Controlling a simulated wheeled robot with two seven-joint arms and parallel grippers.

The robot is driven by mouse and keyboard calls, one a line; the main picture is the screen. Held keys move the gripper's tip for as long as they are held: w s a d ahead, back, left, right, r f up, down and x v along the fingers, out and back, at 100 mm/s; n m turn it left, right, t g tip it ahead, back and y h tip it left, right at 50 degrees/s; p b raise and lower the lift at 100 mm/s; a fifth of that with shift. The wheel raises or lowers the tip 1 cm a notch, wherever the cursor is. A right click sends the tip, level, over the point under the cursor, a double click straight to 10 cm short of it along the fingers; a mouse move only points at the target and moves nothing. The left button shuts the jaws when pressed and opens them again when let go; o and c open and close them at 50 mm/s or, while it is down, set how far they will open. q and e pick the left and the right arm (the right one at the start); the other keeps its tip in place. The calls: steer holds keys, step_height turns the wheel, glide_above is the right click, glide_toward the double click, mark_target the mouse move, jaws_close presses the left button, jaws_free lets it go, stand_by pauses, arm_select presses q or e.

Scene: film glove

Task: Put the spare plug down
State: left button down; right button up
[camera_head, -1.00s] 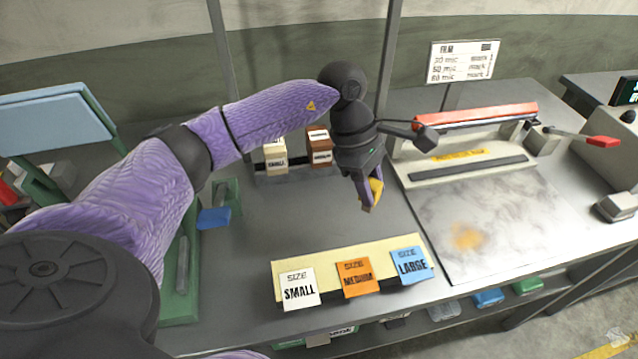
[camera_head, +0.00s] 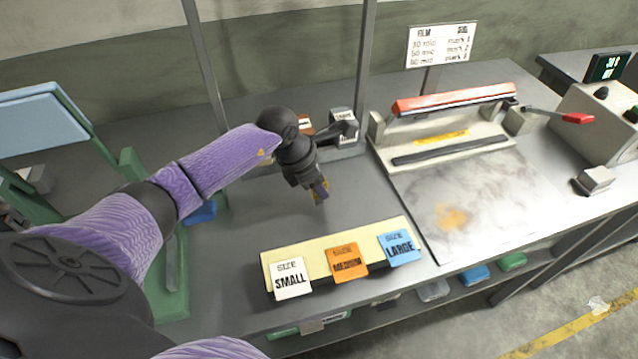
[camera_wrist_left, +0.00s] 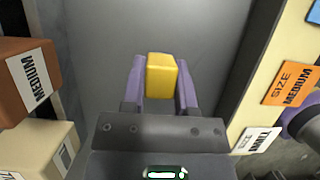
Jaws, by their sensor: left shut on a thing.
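The spare plug appears as a yellow block (camera_wrist_left: 161,77) between the two purple fingers in the left wrist view. The gripper points down above the bare grey table, behind the label strip and left of the sealer. The wrist view shows grey surface beyond the plug; I cannot tell the exact gap under it. My right gripper is not in view.
A cream strip (camera_head: 268,268) carries SMALL (camera_head: 291,279), MEDIUM (camera_head: 346,263) and LARGE (camera_head: 399,248) cards. A brown MEDIUM block (camera_wrist_left: 27,80) stands in the rack behind. The red-handled sealer (camera_head: 452,98) and marble plate (camera_head: 480,200) lie right. Bare table (camera_head: 240,225) lies left.

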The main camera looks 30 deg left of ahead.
arm_select(q)
steer(key=shift+c, duration=1.9)
jaws_free()
steer(key=p+v, duration=0.2)
steer(key=v, duration=1)
steer(key=shift+r, duration=0.1)
